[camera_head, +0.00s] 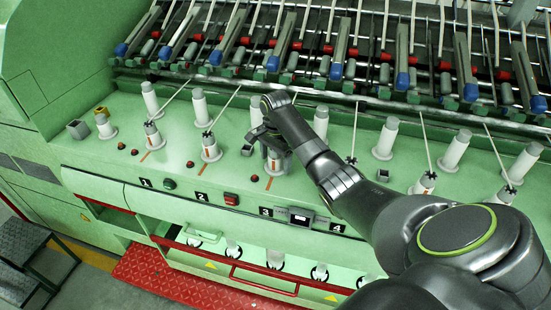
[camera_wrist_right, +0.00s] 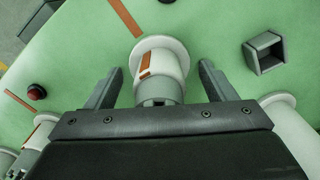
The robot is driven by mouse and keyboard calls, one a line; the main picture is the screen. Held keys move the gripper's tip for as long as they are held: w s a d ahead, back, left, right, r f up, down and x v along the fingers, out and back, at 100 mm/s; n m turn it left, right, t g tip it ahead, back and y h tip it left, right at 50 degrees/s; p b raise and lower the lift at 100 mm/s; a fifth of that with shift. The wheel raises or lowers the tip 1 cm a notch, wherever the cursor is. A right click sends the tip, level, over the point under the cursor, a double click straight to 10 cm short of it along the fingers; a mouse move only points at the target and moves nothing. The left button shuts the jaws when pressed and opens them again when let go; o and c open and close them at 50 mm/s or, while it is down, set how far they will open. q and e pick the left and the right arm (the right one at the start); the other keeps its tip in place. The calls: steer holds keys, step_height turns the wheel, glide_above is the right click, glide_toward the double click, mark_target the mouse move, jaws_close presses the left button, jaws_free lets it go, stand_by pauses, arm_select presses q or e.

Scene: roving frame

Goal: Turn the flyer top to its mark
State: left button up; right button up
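The flyer top (camera_wrist_right: 168,62) is a white flanged piece with a grey cap and an orange stripe on its side. An orange mark (camera_wrist_right: 125,17) is painted on the green deck just beyond its flange. The stripe and the mark lean different ways and do not line up. My right gripper (camera_wrist_right: 158,88) is open, one finger on each side of the flyer top, with a gap on both sides. In the head view my right gripper (camera_head: 272,148) is over the flyer top at label 3 and partly hides it; the mark (camera_head: 268,184) shows in front. My left gripper is not in view.
Similar white spindles (camera_head: 210,148) stand on both sides along the deck. A grey open box (camera_wrist_right: 265,53) and a red button (camera_wrist_right: 37,92) are nearby. Thin rods slant down from the rail behind. A red step (camera_head: 165,283) lies at the machine's foot.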

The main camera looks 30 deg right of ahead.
steer(key=o, duration=0.4)
steer(key=shift+o, duration=0.2)
steer(key=n, duration=1.1)
